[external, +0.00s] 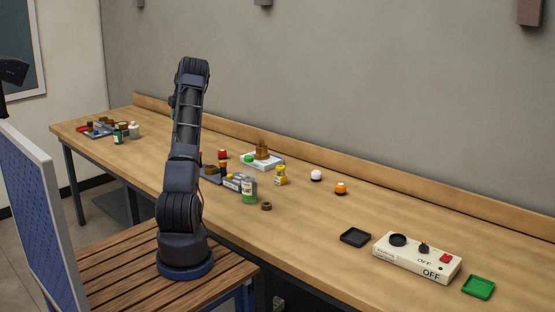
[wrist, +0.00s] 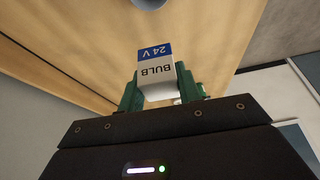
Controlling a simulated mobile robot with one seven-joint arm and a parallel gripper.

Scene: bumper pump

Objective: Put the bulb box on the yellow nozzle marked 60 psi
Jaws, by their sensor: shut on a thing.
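The bulb box (wrist: 156,72) is a small white box with a blue band, lettered "BULB" and "24 V", upside down in the wrist view. My gripper (wrist: 159,89) is shut on it, with one green finger on each side. In the external view my arm hides most of the gripper, and the box cannot be made out there. No 60 psi marking is readable. A small yellow item (external: 280,175) stands mid-table and an orange-yellow one (external: 341,188) is farther right; I cannot tell whether either is the nozzle.
A white tray (external: 275,164) holds a brown item. A green-labelled jar (external: 249,190) and a dark ring (external: 266,206) are near my arm. A black tray (external: 355,237), a white switch panel (external: 405,262) and a green tray (external: 478,287) are at right.

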